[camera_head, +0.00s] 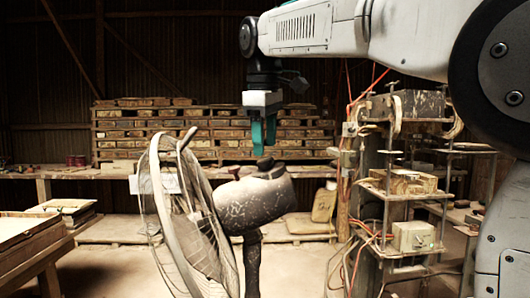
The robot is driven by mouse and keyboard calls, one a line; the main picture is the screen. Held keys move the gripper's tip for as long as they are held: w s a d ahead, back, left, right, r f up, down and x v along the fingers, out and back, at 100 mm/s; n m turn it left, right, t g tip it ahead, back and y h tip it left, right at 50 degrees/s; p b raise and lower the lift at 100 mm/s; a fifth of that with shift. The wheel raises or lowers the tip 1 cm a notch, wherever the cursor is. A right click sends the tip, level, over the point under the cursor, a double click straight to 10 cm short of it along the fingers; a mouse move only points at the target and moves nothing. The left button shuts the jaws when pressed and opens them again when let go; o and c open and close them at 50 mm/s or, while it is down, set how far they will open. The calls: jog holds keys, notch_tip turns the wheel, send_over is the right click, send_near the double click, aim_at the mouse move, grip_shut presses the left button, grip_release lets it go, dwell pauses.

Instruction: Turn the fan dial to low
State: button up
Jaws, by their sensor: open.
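A pedestal fan (165,215) stands in the middle foreground, its round wire cage turned to the left. Its worn, speckled motor housing (258,203) is behind the cage, on a dark pole. A small dark reddish knob (235,171) shows near the top of the housing. I cannot tell whether it is the fan dial, and no dial markings are readable. My gripper (264,148) hangs down from the arm with teal fingers, open and empty. It appears just above the housing in the picture; its exact distance from the fan cannot be told.
A metal press rack (412,185) with shelves, cables and a small box with a green light (413,237) stands at right. A wooden table (30,240) is at left. Some floor is open between the table and the fan.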

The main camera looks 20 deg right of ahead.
aim_at(265, 160)
jog(key=r, duration=0.4)
jog(key=shift+s+a, duration=0.15)
jog(key=shift+s, duration=0.15)
jog(key=s+d+f+m, duration=0.2)
jog(key=s+f+m, duration=0.2)
jog(key=s+f, duration=1)
jog(key=s+d+f+m+y, duration=0.1)
jog(key=s+f+m, duration=0.4)
jog(key=s+f, duration=0.9)
notch_tip(265, 160, down, 4)
jog(key=shift+s+d+f+g, duration=0.2)
jog(key=shift+s+d+g, duration=0.1)
jog(key=shift+d, duration=0.15)
